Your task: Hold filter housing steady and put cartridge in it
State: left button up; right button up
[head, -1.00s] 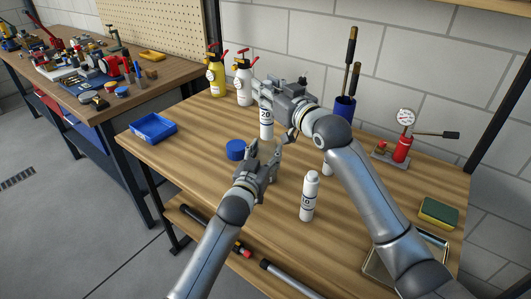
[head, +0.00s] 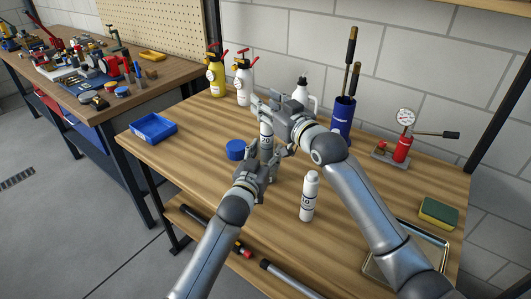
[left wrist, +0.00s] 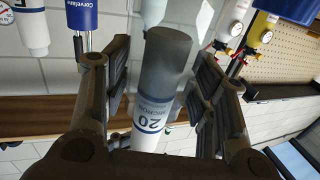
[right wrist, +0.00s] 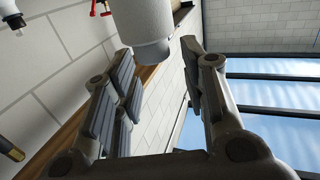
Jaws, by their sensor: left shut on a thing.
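The cartridge end shows between the fingers in the right wrist view (right wrist: 142,25). In the left wrist view the cartridge (left wrist: 163,95) appears upside down, its lower end grey. My left gripper (head: 268,168) is shut around what looks like a clear housing directly below. Its fingers stand apart either side of the cartridge in the left wrist view (left wrist: 160,88). The housing's outline is faint; how deep the cartridge sits in it I cannot tell.
A blue round cap (head: 235,149) lies left of the grippers. A white cartridge marked 10 (head: 309,198) stands in front.

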jog(key=shift+o, duration=1)
jog(key=v, duration=1.2)
pick_arm(q)
jog(key=o, duration=1.3)
jog(key=shift+c, duration=0.2)
jog(key=shift+s, duration=0.1)
